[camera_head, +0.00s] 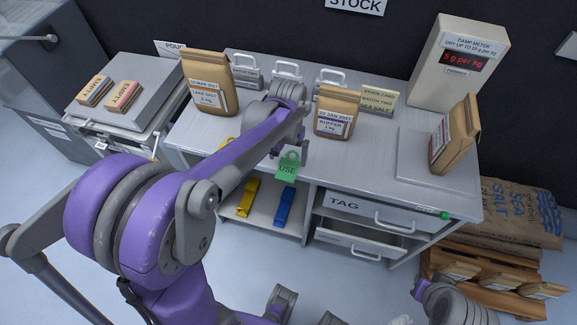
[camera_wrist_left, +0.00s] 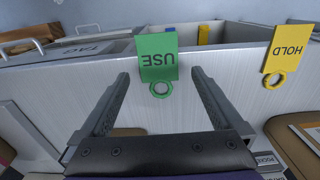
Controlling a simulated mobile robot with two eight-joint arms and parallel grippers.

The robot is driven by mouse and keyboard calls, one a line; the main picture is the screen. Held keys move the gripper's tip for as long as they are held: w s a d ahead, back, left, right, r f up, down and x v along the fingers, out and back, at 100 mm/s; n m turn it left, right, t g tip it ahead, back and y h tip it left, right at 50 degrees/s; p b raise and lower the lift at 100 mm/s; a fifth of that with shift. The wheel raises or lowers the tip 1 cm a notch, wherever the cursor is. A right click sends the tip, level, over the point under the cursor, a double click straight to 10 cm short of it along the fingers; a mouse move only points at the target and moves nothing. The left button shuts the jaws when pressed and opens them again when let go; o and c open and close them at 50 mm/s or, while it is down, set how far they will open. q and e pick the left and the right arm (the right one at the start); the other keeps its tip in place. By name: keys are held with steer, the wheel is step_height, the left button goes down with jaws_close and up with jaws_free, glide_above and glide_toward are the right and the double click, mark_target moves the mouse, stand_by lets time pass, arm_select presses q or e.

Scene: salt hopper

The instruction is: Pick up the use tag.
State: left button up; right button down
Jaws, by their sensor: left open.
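The green use tag (camera_head: 287,166) lies at the front edge of the workbench top, its ring on the bench and its plate over the edge. In the left wrist view the use tag (camera_wrist_left: 157,60) appears upside down, between and just beyond my fingertips. My left gripper (camera_head: 294,139) is open above the bench by the tag; its fingers (camera_wrist_left: 158,76) stand on either side of the ring with nothing gripped. Part of my right arm (camera_head: 450,303) shows at the lower right; its jaws cannot be made out.
A yellow hold tag (camera_wrist_left: 286,50) lies beside the use tag, mostly behind my arm in the head view. A buffer bag (camera_head: 335,112) and a lake salt bag (camera_head: 207,84) stand behind. Yellow and blue clips (camera_head: 284,206) lie on the shelf below. A lower drawer (camera_head: 360,238) is open.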

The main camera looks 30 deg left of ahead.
mark_target(288, 166)
arm_select(q)
steer(key=shift+w+f, duration=0.15)
steer(key=shift+f, duration=1.6)
steer(key=c, duration=1.3)
steer(key=shift+o, duration=0.2)
step_height(288, 166, up, 10)
steer(key=shift+p, duration=0.3)
